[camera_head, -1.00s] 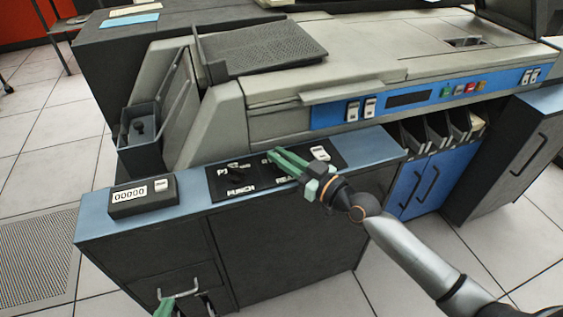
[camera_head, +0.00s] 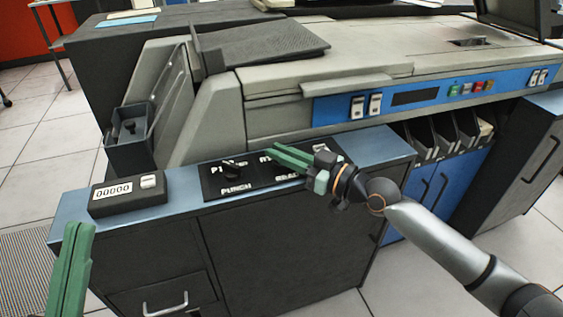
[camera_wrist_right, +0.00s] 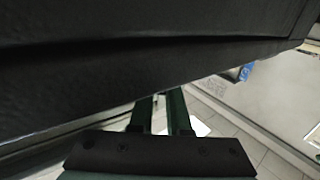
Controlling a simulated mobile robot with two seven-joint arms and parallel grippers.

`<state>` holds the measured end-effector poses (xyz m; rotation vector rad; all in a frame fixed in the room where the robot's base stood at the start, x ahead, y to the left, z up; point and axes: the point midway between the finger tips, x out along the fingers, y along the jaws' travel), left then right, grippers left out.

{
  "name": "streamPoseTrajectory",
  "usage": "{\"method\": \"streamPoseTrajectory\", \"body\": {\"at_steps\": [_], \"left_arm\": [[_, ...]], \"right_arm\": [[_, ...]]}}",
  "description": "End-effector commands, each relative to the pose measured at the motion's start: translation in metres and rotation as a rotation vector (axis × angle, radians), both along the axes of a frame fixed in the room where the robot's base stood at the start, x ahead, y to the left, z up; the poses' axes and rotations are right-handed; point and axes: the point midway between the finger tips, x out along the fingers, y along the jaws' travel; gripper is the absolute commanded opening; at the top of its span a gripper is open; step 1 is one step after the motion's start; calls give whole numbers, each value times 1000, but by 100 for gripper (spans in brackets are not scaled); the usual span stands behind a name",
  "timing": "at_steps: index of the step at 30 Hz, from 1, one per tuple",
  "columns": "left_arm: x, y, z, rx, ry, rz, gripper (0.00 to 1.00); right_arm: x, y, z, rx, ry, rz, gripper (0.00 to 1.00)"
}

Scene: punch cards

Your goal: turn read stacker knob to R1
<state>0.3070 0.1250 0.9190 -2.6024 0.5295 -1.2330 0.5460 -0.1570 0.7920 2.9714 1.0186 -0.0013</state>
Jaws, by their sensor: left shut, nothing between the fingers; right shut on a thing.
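The read stacker knob sits on the black READ panel (camera_head: 265,183), but my right gripper's fingers hide it. My right gripper (camera_head: 277,152) is shut on it, its green fingers pointing left over the panel. In the right wrist view the right gripper's fingers (camera_wrist_right: 162,110) run up to a dark surface that fills the top, and the knob cannot be made out. I cannot read which mark the knob points to. My left gripper (camera_head: 80,228) is shut and empty at the lower left, in front of the cabinet and apart from it.
A counter box reading 00000 (camera_head: 128,195) sits on the blue ledge (camera_head: 68,217). A white switch (camera_head: 334,152) lies right of my right fingers. The grey machine body (camera_head: 290,125) rises behind.

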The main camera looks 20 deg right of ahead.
Motion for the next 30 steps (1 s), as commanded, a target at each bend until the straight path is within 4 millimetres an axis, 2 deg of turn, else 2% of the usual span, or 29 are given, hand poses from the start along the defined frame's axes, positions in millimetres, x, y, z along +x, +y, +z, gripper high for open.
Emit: {"method": "streamPoseTrajectory", "body": {"at_steps": [1, 13, 30], "left_arm": [[0, -1, -10, -3, 4, -5, 0], [2, -3, -52, -40, 44, -47, 0], [5, -12, -109, 14, 64, -36, 0]], "right_arm": [[0, 0, -4, -1, -3, 7, 0], [0, 0, -4, 0, -4, 66, 0], [0, 0, -3, 1, -2, 138, 0]]}}
